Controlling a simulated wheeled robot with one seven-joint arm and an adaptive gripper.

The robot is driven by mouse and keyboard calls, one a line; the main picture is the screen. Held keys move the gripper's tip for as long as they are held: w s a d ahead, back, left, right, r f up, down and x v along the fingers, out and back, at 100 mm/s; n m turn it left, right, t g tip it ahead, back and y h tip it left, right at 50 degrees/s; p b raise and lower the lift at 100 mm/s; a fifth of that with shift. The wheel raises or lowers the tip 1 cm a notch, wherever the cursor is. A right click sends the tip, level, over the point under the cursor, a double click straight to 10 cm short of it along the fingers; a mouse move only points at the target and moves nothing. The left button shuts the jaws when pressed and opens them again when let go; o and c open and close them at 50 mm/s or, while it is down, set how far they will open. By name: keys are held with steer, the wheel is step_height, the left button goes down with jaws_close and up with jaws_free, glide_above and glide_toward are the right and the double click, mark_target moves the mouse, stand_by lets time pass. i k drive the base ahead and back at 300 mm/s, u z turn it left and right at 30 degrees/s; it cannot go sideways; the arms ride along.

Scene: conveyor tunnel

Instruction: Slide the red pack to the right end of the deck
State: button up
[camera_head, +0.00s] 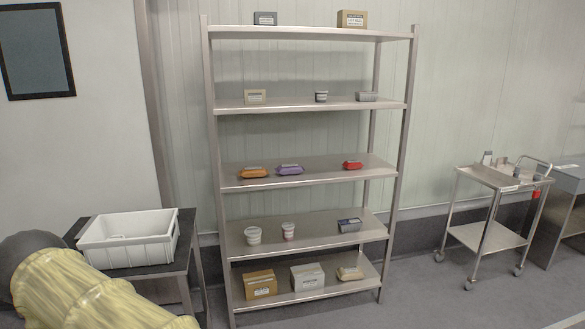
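The red pack (352,165) sits on the middle deck (322,171) of a metal shelf rack. It is on the right part of that deck, with a short bare stretch between it and the right end. A purple pack (290,169) and an orange pack (254,173) sit on the same deck to its left, with a gap between the purple and red packs. My gripper is not in view.
The rack (212,130) has upright posts at its corners. Boxes, cups and packs stand on its other decks. A white crate (128,240) is on a dark table at left. A steel trolley (500,180) stands at right. Floor between rack and trolley is clear.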

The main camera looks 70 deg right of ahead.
mark_target(349, 165)
steer(key=u, duration=0.25)
steer(key=k, duration=0.35)
steer(key=z, duration=0.4)
steer(key=i, duration=1.75)
steer(key=z, duration=1.5)
steer(key=i, duration=0.9)
steer(key=z, duration=1.4)
steer(key=i, duration=0.3)
steer(key=z, duration=0.35)
